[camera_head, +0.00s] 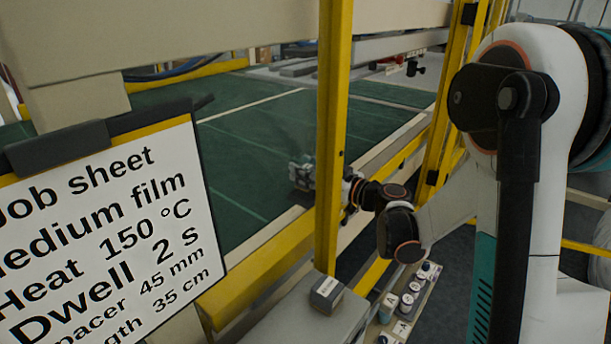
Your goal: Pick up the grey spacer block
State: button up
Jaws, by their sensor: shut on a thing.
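My gripper (301,173) reaches past the yellow post, low over the green surface at its near edge. The post hides part of my wrist. The gripper is shut on a small grey thing, which is too small and dark to make out clearly; I cannot tell whether it is the grey spacer block. A dark grey block with a white label (326,292) sits on the grey cabinet top in front, apart from my gripper.
The yellow post (333,130) stands close beside my arm. A job sheet (100,235) hangs at left, reading spacer 45 mm. A tray of several labelled round pieces (409,302) lies at the lower right. The green surface (240,130) is mostly clear.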

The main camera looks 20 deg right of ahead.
notch_tip(320, 180, up, 18)
jog(key=p, duration=0.5)
jog(key=shift+f+p, duration=0.25)
jog(key=shift+p, duration=0.15)
